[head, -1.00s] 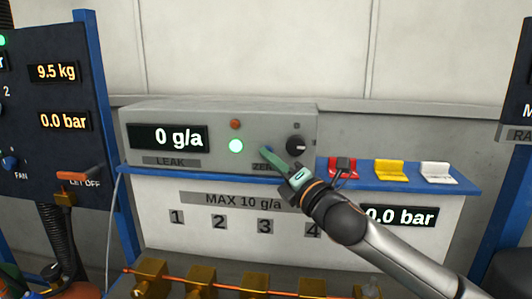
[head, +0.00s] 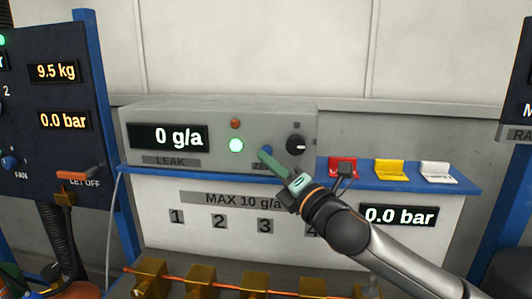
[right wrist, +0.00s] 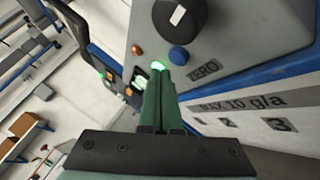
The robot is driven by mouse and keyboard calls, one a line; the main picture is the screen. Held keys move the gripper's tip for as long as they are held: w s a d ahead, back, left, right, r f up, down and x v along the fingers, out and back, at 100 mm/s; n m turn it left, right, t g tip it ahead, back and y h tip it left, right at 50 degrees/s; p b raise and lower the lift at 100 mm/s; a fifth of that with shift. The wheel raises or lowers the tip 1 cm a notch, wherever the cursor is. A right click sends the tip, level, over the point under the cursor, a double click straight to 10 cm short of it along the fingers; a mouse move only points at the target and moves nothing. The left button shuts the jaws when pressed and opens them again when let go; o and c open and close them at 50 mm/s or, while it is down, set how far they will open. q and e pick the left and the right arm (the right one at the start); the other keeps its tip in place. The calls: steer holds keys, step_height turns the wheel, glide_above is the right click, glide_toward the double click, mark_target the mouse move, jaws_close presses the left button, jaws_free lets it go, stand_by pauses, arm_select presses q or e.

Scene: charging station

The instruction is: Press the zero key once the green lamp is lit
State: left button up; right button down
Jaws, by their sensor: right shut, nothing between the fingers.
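The grey leak detector box (head: 220,128) shows "0 g/a" on its display (head: 168,137). Its green lamp (head: 236,145) is lit; the glow also shows in the right wrist view (right wrist: 157,65), just past my fingertips. The zero key is a round blue button (head: 267,150), partly behind my fingers in the head view and clear in the right wrist view (right wrist: 179,55). My right gripper (head: 263,155) is shut and empty, its green fingertips (right wrist: 160,75) close to the key. I cannot tell whether they touch it. My left gripper is not in view.
A dark knob (head: 297,145) sits right of the key and an orange-red lamp (head: 235,124) above the green one. Red (head: 343,163), yellow (head: 390,168) and white (head: 436,171) holders line the blue shelf. Brass valves (head: 202,280) stand below.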

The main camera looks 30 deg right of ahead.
steer(key=s+a, duration=0.2)
steer(key=s, duration=0.1)
steer(key=shift+s+a, duration=0.25)
steer(key=shift+a, duration=0.1)
stand_by(0.8)
